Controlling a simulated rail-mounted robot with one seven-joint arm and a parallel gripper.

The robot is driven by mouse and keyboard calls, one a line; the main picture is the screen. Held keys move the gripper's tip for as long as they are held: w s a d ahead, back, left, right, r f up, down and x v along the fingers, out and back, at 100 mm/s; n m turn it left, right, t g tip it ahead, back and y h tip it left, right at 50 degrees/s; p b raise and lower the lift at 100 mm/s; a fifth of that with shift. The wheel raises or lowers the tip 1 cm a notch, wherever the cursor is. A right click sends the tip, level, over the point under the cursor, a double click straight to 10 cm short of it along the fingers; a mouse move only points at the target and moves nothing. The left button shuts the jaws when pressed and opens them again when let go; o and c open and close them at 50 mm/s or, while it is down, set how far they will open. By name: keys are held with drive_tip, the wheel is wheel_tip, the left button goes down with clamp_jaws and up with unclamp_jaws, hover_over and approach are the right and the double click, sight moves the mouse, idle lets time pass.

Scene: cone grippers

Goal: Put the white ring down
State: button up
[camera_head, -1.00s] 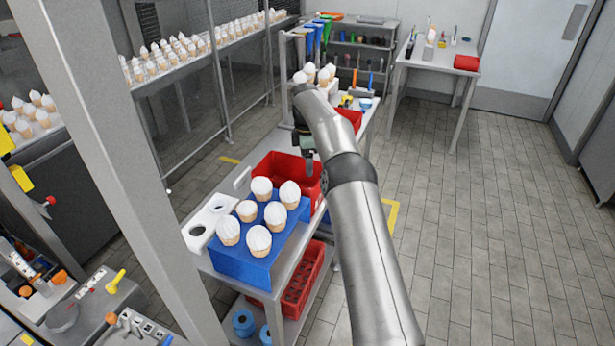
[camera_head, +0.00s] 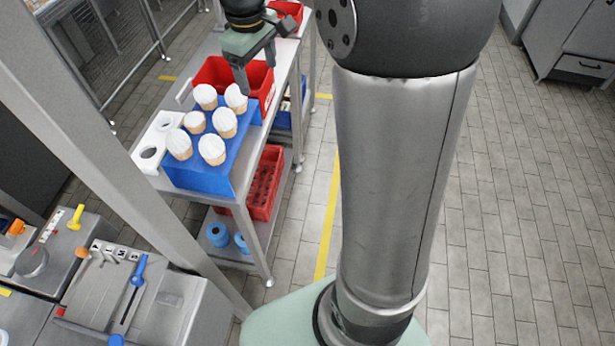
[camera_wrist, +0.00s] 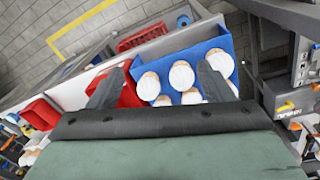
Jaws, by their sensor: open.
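My gripper (camera_head: 257,70) hangs above the trolley by the red bin and the far end of the blue stand. In the wrist view its two fingers (camera_wrist: 160,80) are spread apart with nothing held between them. I cannot make out a separate white ring for certain. A white holder (camera_head: 163,131) with round openings lies on the trolley, left of the blue stand (camera_head: 205,180). Several white-topped cones (camera_head: 212,150) stand in the blue stand, and they also show beyond the fingers in the wrist view (camera_wrist: 181,75).
A red bin (camera_head: 213,72) sits on the trolley (camera_head: 250,150) behind the blue stand. A red crate (camera_head: 264,185) and blue rolls (camera_head: 217,235) are on the lower shelf. Machines stand at lower left. Tiled floor (camera_head: 530,200) at right is clear.

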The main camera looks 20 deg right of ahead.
drive_tip(key=s+f+m+b, duration=0.1)
drive_tip(key=s+f+m, duration=0.2)
drive_tip(key=s, duration=0.9)
drive_tip(key=s+f+m+b, duration=0.1)
drive_tip(key=s+f+m, duration=0.3)
drive_tip(key=s+f, duration=0.3)
drive_tip(key=s, duration=0.5)
drive_tip(key=shift+f+y, duration=0.15)
drive_tip(key=shift+y, duration=0.15)
